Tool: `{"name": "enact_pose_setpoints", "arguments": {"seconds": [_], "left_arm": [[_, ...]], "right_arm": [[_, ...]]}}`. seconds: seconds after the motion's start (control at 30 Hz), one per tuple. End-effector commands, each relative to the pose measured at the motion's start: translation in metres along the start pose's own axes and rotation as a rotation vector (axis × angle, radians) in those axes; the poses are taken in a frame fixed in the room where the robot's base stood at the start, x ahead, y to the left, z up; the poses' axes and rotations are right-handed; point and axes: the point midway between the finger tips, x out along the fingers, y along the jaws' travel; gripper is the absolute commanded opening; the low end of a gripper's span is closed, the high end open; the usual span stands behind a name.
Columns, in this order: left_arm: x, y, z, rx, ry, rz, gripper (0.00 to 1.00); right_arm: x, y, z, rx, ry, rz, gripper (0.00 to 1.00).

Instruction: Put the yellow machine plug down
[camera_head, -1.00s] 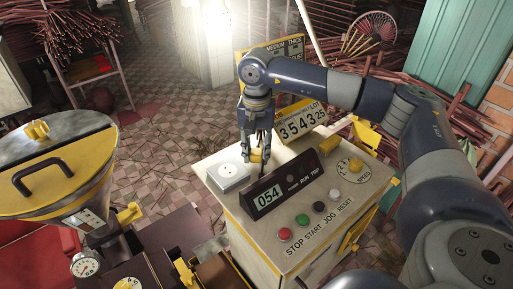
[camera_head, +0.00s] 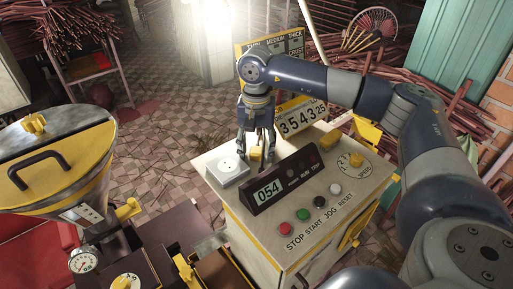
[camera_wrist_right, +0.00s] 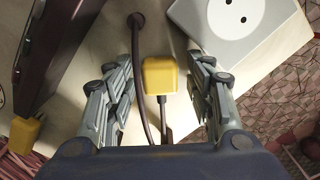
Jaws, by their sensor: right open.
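The yellow machine plug (camera_head: 256,154) is on the light top of the control cabinet (camera_head: 241,210), beside the white socket box (camera_head: 228,171). In the wrist view the yellow plug (camera_wrist_right: 160,76) lies between the spread fingers, with a gap on each side, and a dark cord runs by it. The socket box (camera_wrist_right: 266,45) shows two empty holes. My right gripper (camera_head: 256,150) is open over the plug, pointing down. Its spread fingers also show in the wrist view (camera_wrist_right: 162,66). My left gripper is not in view.
A dark display panel (camera_head: 268,192) reading 054 stands close to the right of the plug. Buttons and a yellow speed knob (camera_head: 356,159) lie beyond it. A yellow hopper (camera_head: 75,175) stands at the left. The tiled floor behind the cabinet is partly clear.

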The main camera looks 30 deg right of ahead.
Motion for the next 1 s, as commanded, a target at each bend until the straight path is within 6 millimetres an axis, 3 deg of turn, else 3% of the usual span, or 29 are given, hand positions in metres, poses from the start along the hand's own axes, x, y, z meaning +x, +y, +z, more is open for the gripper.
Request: {"name": "enact_pose_setpoints", "arguments": {"seconds": [0.2,0.27,0.4,0.7,1.0], "left_arm": [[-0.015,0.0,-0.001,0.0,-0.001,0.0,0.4],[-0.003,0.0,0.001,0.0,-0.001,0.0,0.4],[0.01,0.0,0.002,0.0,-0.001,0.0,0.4],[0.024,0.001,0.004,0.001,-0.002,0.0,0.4],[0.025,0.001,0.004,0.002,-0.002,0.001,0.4]], "right_arm": [[-0.018,0.0,-0.001,0.0,0.002,-0.002,0.49],[-0.022,-0.002,-0.001,0.0,0.004,-0.006,0.49],[-0.055,-0.002,-0.001,0.0,0.004,-0.007,0.49],[-0.116,-0.001,-0.001,0.0,0.002,-0.003,0.49],[-0.132,-0.001,0.0,-0.001,0.0,-0.001,0.49]]}}
